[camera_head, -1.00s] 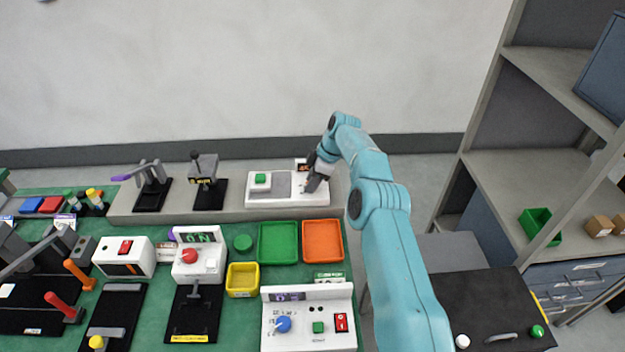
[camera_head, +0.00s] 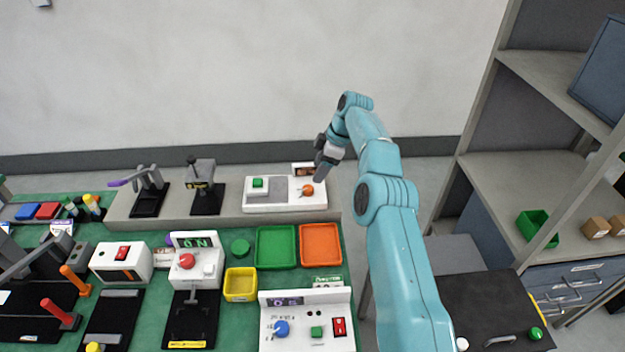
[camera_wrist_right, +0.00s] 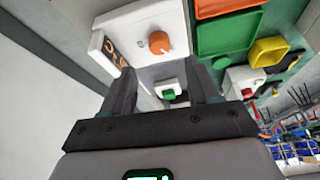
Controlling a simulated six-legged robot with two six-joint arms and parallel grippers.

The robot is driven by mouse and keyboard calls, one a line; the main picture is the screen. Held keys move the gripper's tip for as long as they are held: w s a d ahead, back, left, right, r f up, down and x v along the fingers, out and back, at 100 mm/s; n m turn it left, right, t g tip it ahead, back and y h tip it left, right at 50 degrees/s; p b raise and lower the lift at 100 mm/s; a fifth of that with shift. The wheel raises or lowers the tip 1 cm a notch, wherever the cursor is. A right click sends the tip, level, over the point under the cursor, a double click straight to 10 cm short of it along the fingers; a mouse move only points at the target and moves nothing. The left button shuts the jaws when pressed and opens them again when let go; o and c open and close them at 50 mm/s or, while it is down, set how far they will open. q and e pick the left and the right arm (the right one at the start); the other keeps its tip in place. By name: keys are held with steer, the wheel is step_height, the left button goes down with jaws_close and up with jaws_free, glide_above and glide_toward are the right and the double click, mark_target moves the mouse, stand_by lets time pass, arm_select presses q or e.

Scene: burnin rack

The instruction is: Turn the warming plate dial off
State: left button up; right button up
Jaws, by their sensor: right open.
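The warming plate is a white unit (camera_head: 258,208) on the grey ledge at the back, with a grey plate, a green block (camera_head: 258,183) and an orange dial (camera_head: 308,190). The dial also shows in the right wrist view (camera_wrist_right: 159,42), beside a small dark display (camera_wrist_right: 113,50) with orange characters that I cannot read. My right gripper (camera_head: 322,172) is open and empty, raised just above and to the right of the dial, apart from it. In the wrist view its fingers (camera_wrist_right: 162,78) point toward the unit. My left gripper is not in view.
A green tray (camera_head: 276,247) and an orange tray (camera_head: 321,245) lie in front on the green bench. A white box with a blue knob (camera_head: 281,328) stands nearer. A grey lever device (camera_head: 203,172) is left of the unit. Shelves (camera_head: 545,160) stand at the right.

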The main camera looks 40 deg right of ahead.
steer(key=p+v, duration=0.5)
steer(key=v, duration=0.3)
steer(key=shift+s+r, duration=0.15)
steer(key=shift+r, duration=0.2)
steer(key=shift+d, duration=0.2)
steer(key=shift+a+f, duration=0.1)
